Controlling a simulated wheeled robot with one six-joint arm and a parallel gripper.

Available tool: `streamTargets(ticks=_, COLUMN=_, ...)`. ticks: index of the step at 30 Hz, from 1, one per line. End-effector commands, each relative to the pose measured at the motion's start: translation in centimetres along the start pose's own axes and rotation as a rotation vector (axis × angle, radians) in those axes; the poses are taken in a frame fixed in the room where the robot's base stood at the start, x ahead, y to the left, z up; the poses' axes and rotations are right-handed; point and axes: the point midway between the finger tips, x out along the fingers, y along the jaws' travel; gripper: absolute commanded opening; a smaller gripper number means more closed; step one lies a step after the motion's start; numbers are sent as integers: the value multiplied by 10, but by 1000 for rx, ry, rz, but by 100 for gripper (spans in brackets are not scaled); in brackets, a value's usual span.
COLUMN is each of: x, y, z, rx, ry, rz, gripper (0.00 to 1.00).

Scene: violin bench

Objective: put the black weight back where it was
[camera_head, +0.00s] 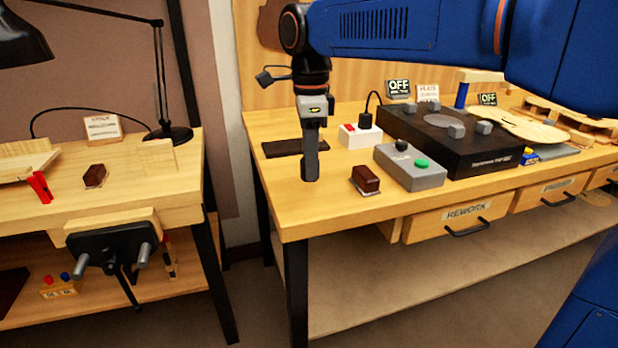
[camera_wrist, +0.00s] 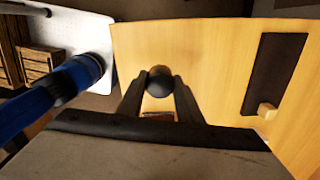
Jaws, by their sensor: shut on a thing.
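My gripper (camera_head: 310,172) points down over the front left part of the right-hand bench (camera_head: 340,215). In the wrist view, my gripper (camera_wrist: 159,84) is shut on the black weight (camera_wrist: 158,78), a dark rounded piece between the fingertips. In the head view the weight is hard to tell from the dark fingers. Whether it touches the bench top or hangs just above it I cannot tell. A dark flat mat (camera_head: 288,148) lies behind my gripper, and it also shows at the right of the wrist view (camera_wrist: 270,70). A small pale wooden block (camera_wrist: 267,110) is at its edge.
A brown block (camera_head: 366,179) on a card lies just right of my gripper. The bench's front left corner is bare.

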Motion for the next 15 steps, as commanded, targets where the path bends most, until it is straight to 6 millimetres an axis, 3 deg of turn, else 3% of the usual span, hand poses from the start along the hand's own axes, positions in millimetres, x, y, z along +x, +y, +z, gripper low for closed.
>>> streamTargets(ticks=10, x=38, y=0, z=0, rx=0, ry=0, rz=1, gripper=0)
streamTargets(ticks=15, x=40, y=0, z=0, rx=0, ry=-1, rz=-1, gripper=0)
